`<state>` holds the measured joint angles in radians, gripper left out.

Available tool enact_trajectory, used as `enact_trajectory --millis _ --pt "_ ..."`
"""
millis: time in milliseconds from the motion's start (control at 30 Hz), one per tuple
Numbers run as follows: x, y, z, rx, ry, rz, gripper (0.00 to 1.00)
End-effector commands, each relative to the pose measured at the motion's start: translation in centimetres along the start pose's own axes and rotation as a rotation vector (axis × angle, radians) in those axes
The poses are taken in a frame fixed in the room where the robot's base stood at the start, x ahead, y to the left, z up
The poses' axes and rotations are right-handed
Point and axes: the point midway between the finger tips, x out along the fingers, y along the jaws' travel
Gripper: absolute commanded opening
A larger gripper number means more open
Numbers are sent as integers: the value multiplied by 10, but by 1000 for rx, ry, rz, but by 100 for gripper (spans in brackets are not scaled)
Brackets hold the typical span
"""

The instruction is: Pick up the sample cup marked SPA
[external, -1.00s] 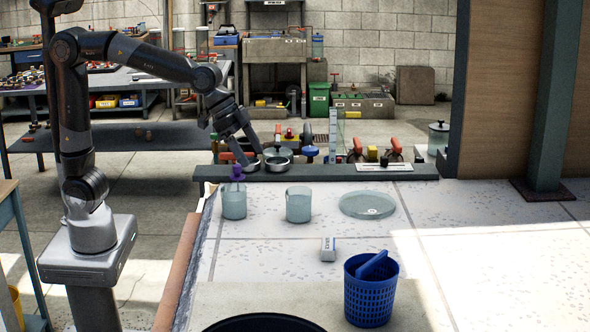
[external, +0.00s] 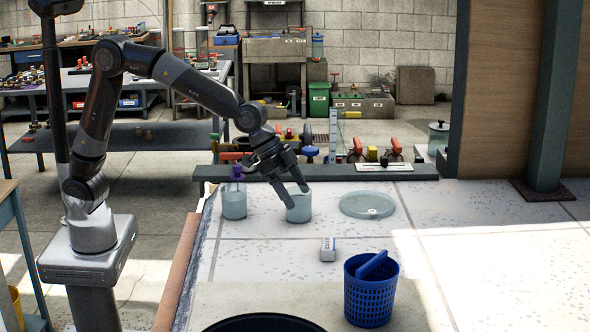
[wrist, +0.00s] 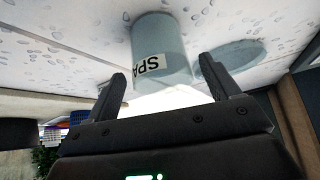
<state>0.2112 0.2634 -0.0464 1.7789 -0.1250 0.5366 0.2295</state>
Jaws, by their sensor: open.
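The sample cup marked SPA (wrist: 158,50) is a translucent blue-grey cup with a white label, seen in the wrist view just beyond and between my fingertips. In the external view this looks to be the right-hand cup (external: 300,212), standing on the tiled surface, partly covered by my fingers. My gripper (external: 293,196) is open and reaches down to it from the upper left; it also shows in the wrist view (wrist: 170,82). No hold on the cup is visible. A second cup (external: 234,206) with a purple item in it stands to the left.
A flat clear round dish (external: 368,205) lies right of the cup, and also shows in the wrist view (wrist: 232,60). A small white labelled block (external: 328,250) and a blue basket (external: 371,298) stand nearer. A dark ledge (external: 400,172) runs behind. Tiles at right are clear.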

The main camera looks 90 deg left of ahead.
Motion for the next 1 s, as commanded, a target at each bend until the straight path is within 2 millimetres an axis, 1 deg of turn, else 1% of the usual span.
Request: enact_trajectory --millis 33,100,233,367,567,1000 --pt "9 0 1 0 -3 0 81" --pt "20 -1 1 0 -3 0 81" --pt "35 -1 0 0 -1 0 81" --pt "42 -1 1 0 -1 0 81" --pt "42 -1 0 0 0 0 81" --pt "42 -1 0 0 0 0 45"
